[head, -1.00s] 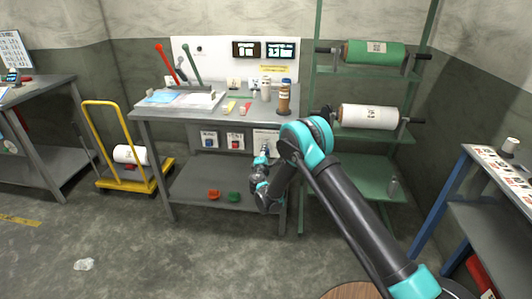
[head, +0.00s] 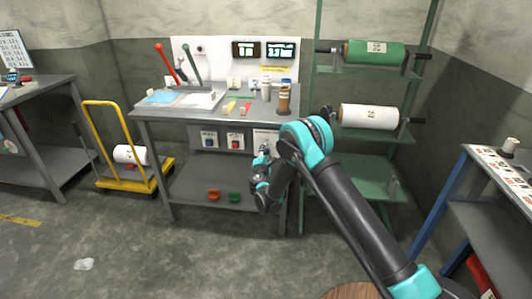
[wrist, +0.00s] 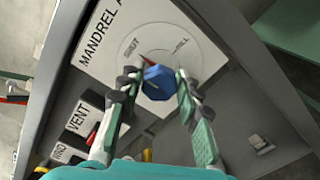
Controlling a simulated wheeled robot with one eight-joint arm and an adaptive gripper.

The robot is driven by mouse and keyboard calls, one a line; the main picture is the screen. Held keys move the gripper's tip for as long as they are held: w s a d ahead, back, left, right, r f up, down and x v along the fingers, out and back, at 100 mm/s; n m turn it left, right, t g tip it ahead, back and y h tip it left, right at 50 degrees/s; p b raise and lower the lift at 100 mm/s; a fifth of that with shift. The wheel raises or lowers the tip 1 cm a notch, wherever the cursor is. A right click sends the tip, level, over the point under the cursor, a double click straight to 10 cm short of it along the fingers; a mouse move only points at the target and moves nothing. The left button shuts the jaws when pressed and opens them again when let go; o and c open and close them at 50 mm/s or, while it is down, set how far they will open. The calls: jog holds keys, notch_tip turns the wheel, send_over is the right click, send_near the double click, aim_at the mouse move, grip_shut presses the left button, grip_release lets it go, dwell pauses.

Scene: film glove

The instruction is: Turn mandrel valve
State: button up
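The mandrel valve is a blue faceted knob (wrist: 159,83) on a round white dial (wrist: 200,55) with a red pointer mark. Its panel reads "MANDREL A…"; the rest is cut off. In the wrist view my gripper (wrist: 161,76) has one fingertip on each side of the knob, very close to it or touching. I cannot tell whether the fingers press on it. In the head view my gripper (head: 262,160) is at the right front of the workbench, below its top, and covers the knob.
Beside the valve are a "VENT" panel (wrist: 80,117) with a red switch and another labelled panel (wrist: 62,152). The workbench (head: 222,114) holds bottles and papers. A green roll rack (head: 350,160) stands close at the right, and a yellow trolley (head: 130,185) at the left.

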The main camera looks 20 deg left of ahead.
jog(key=o, duration=0.3)
jog(key=shift+o, duration=0.2)
jog(key=v, duration=1.2)
